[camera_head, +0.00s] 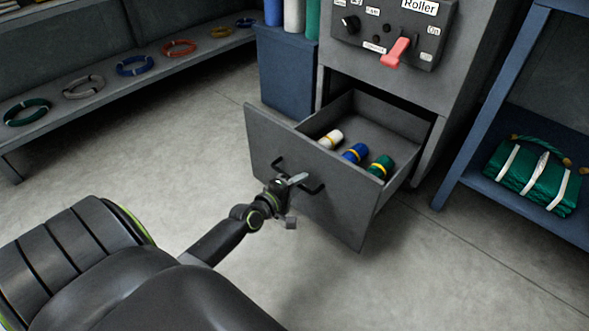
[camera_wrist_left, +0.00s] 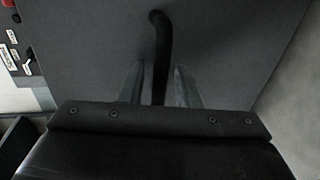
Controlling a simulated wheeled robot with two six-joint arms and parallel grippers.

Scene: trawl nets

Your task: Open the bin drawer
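The grey bin drawer (camera_head: 343,208) stands pulled out of the grey cabinet (camera_head: 461,75), its inside showing. Three small bundles lie in it: white (camera_head: 331,139), blue (camera_head: 355,153) and green (camera_head: 380,167). A dark bar handle (camera_head: 316,189) is on its front. My left gripper (camera_head: 295,181) is at this handle. In the left wrist view the handle (camera_wrist_left: 160,45) runs between the two fingers of my left gripper (camera_wrist_left: 158,85), with a narrow gap on each side. The fingers are apart. My right gripper is not in view.
A control panel with a red lever (camera_head: 396,52) is above the drawer. A blue bin (camera_head: 286,72) with rolls stands left of it. A blue shelf (camera_head: 515,125) holds a green net bundle (camera_head: 532,176) at right. A bench (camera_head: 110,80) with rope coils is at left. The floor before the drawer is clear.

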